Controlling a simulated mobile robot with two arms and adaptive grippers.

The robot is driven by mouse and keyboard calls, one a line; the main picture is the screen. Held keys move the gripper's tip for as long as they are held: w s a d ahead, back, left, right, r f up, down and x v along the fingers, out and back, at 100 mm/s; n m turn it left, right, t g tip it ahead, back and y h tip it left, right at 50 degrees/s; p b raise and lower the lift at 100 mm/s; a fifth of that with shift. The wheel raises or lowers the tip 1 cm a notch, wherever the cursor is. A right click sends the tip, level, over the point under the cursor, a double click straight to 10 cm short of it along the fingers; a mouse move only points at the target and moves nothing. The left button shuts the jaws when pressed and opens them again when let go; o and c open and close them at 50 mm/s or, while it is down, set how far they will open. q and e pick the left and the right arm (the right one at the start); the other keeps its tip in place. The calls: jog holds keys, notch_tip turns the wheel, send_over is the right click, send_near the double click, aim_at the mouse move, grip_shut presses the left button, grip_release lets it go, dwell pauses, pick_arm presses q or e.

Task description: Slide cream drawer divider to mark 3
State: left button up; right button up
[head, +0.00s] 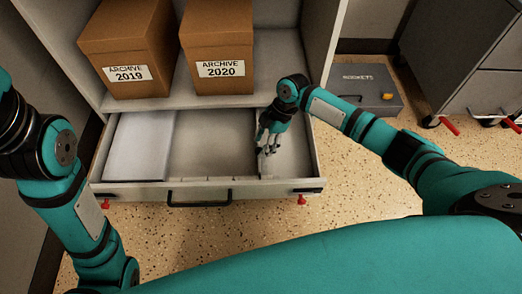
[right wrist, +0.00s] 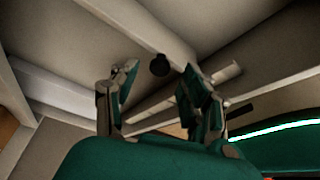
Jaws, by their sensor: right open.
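The cream divider (head: 262,166) stands in the open drawer (head: 180,192), right of the middle, running from front to back. Its far part is hidden behind my right gripper (head: 266,143). In the right wrist view a pale bar, likely the divider (right wrist: 150,30), runs down towards the space between the fingers of my right gripper (right wrist: 158,72). The fingers are apart, and I cannot tell whether they touch it. Small marks show along the inside of the drawer front, but their numbers are too small to read. My left arm shows at the left; its gripper is out of view.
A flat white slab (head: 139,146) fills the left part of the drawer. Boxes marked ARCHIVE 2019 (head: 128,45) and ARCHIVE 2020 (head: 218,40) stand on the shelf above. A grey case (head: 362,88) lies on the floor to the right. The drawer has a black front handle (head: 200,203).

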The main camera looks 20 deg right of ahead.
jog(key=shift+x, duration=0.9)
grip_shut()
